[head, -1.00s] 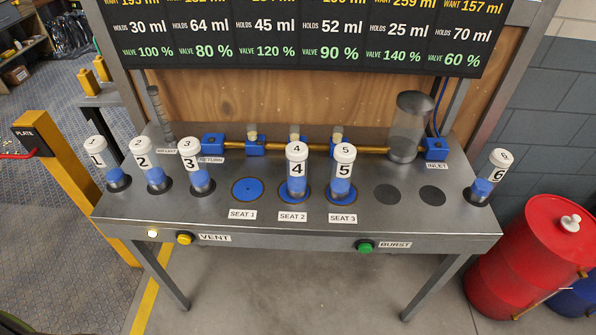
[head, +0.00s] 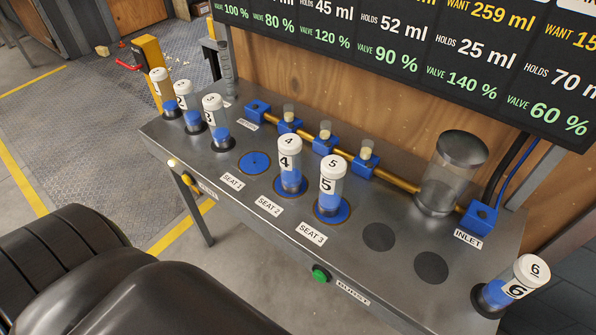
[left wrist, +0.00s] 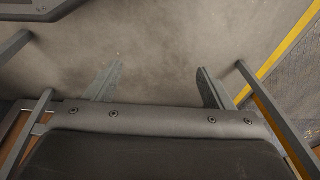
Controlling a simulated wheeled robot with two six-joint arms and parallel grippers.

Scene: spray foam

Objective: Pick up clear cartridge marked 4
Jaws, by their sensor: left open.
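The clear cartridge marked 4 (head: 290,168) stands upright on the blue seat pad at SEAT 2, with a white cap and blue liquid in its lower part. Cartridge 5 (head: 330,188) stands close to its right at SEAT 3. My left gripper (left wrist: 155,85) shows in the left wrist view with its two fingers spread apart and nothing between them; bare floor lies beyond them. In the head view a dark arm of mine fills the lower left, and no fingers show there. My right gripper is not in view.
Cartridges 1 (head: 164,95), 2 (head: 188,108) and 3 (head: 217,125) stand at the left of the bench. Cartridge 6 (head: 512,288) is at the right end. SEAT 1 (head: 254,163) is empty. A brass pipe (head: 398,187) with blue blocks and a clear cylinder (head: 449,175) stand behind.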

